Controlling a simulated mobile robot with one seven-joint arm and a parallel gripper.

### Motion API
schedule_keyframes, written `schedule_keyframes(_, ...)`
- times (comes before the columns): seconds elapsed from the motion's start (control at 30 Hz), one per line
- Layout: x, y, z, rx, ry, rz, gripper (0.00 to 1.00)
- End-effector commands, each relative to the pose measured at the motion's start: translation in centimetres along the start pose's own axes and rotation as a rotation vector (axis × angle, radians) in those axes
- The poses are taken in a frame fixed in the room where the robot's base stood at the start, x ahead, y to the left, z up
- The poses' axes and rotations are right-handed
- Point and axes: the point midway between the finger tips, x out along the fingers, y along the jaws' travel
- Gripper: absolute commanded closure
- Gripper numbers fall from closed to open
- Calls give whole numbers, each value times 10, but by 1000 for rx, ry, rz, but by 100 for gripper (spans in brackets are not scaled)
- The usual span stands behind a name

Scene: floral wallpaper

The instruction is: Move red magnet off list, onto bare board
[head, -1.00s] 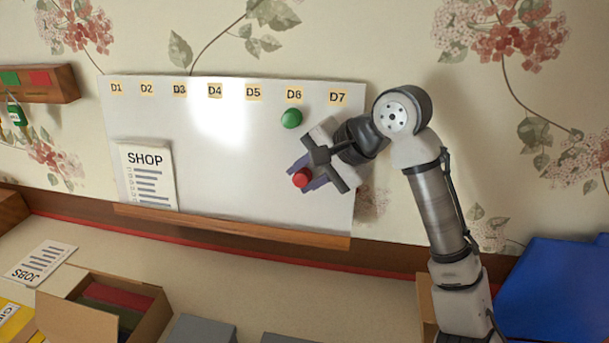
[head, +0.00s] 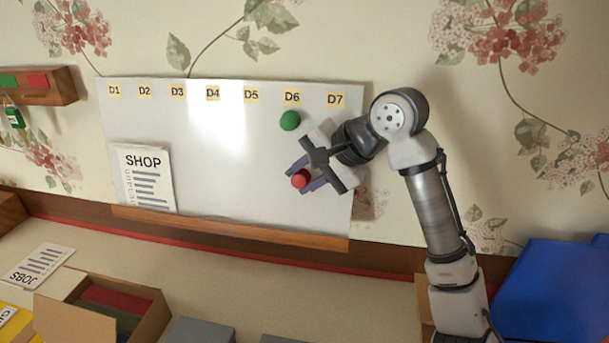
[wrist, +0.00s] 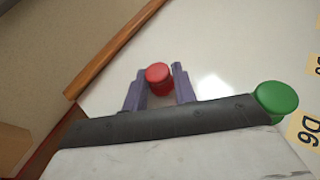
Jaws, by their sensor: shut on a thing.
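The red magnet (head: 300,179) is at the lower right of the whiteboard (head: 230,165), below the D6 label. My gripper (head: 304,180) is shut on it. In the wrist view the red magnet (wrist: 158,75) sits between my purple fingers (wrist: 158,88), with bare white board around it. Whether it touches the board is hard to tell. The SHOP list (head: 147,178) leans at the board's lower left, with no magnet seen on it. The JOBS list (head: 38,265) lies on the counter at the left.
A green magnet (head: 290,120) is on the board under D6, close to my gripper; it also shows in the wrist view (wrist: 276,100). A wooden ledge (head: 230,229) runs along the board's bottom. The board's middle is bare. An open box (head: 140,317) stands on the counter.

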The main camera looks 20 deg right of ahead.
Motion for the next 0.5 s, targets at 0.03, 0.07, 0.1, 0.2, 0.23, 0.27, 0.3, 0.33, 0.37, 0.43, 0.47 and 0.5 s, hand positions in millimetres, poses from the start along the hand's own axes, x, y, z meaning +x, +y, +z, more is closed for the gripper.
schedule_keyframes(0.03,0,0,0,1,1,-1,98)
schedule_keyframes(0.07,0,0,0,1,2,-1,98)
schedule_keyframes(0.1,0,0,0,1,2,-1,98)
schedule_keyframes(0.2,0,0,0,1,2,-1,98)
schedule_keyframes(0.23,0,0,-1,1,2,-1,98)
schedule_keyframes(0.27,0,0,-1,1,2,-1,98)
schedule_keyframes(0.3,0,0,-1,1,2,-1,98)
schedule_keyframes(0.33,0,0,-1,1,2,-1,98)
schedule_keyframes(0.37,0,0,-1,1,2,-1,98)
schedule_keyframes(0.43,0,0,-1,1,2,-2,70)
schedule_keyframes(0.47,0,0,-1,1,2,-2,66)
schedule_keyframes(0.5,0,0,-1,1,2,-2,61)
